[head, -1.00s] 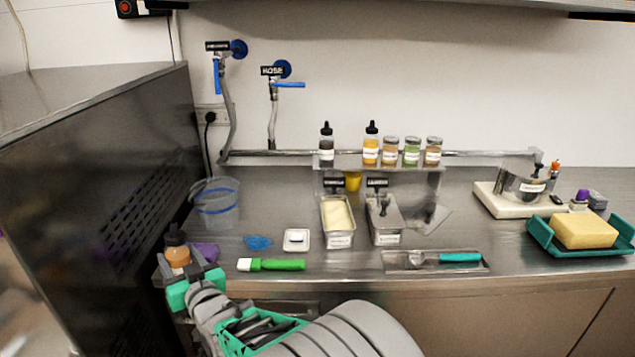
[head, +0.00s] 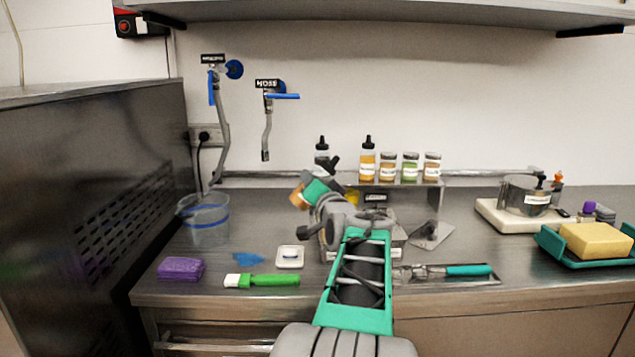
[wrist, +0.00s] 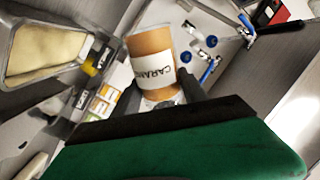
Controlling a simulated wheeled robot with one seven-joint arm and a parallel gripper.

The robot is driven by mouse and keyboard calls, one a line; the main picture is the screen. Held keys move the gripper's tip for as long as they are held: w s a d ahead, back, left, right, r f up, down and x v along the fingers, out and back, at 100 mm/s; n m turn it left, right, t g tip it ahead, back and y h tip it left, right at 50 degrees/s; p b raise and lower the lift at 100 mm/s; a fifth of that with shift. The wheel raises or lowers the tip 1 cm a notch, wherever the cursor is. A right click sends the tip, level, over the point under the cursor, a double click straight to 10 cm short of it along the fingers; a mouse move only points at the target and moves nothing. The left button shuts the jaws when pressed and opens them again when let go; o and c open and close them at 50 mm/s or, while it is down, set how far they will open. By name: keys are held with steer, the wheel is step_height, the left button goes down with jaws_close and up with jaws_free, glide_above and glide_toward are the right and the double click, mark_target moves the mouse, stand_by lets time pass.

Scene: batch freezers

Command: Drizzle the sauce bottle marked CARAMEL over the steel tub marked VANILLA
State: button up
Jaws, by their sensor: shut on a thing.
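My gripper (head: 305,192) is shut on the caramel sauce bottle (head: 298,196) and holds it raised above the counter, in front of the shelf. The bottle is tilted, with orange-brown sauce inside. Its white label, partly reading CARAM, shows in the wrist view (wrist: 152,72) between the dark fingers. A steel tub with pale cream contents (wrist: 48,42) is at the upper left of the wrist view, apart from the bottle. Its marking is not readable. In the head view my arm hides most of the tubs. I cannot see any sauce flowing.
Several bottles and jars stand on the small shelf (head: 400,183) behind. A purple sponge (head: 180,268), a green-handled brush (head: 268,280) and a white dish (head: 290,257) lie at the left front. A teal-handled scoop (head: 466,270) lies right of my arm. A pitcher (head: 205,222) stands left.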

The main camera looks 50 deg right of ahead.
steer(key=m+p, duration=0.1)
steer(key=w+a+f+m+p, duration=0.1)
steer(key=m+p, duration=0.1)
steer(key=a+m+p, duration=0.1)
steer(key=shift+w+f+m, duration=0.2)
steer(key=shift+f+m, duration=0.1)
steer(key=shift+f, duration=0.1)
step_height(320, 180, down, 5)
steer(key=m+p, duration=0.2)
steer(key=m, duration=0.1)
steer(key=m+p, duration=0.3)
steer(key=m, duration=0.1)
steer(key=shift+w+a, duration=0.15)
steer(key=m+p, duration=0.1)
steer(key=d+r+m+p, duration=0.1)
steer(key=m+p, duration=0.1)
steer(key=s+r+m+p, duration=0.1)
steer(key=p, duration=0.1)
steer(key=shift+d+r+m, duration=0.15)
steer(key=shift+r+m, duration=0.1)
steer(key=shift+m, duration=0.15)
steer(key=shift+d+r+m+p, duration=0.15)
steer(key=shift+m+p, duration=0.45)
steer(key=shift+s, duration=0.25)
steer(key=shift+w, duration=0.15)
steer(key=shift+d+x, duration=0.3)
steer(key=shift+x, duration=1.65)
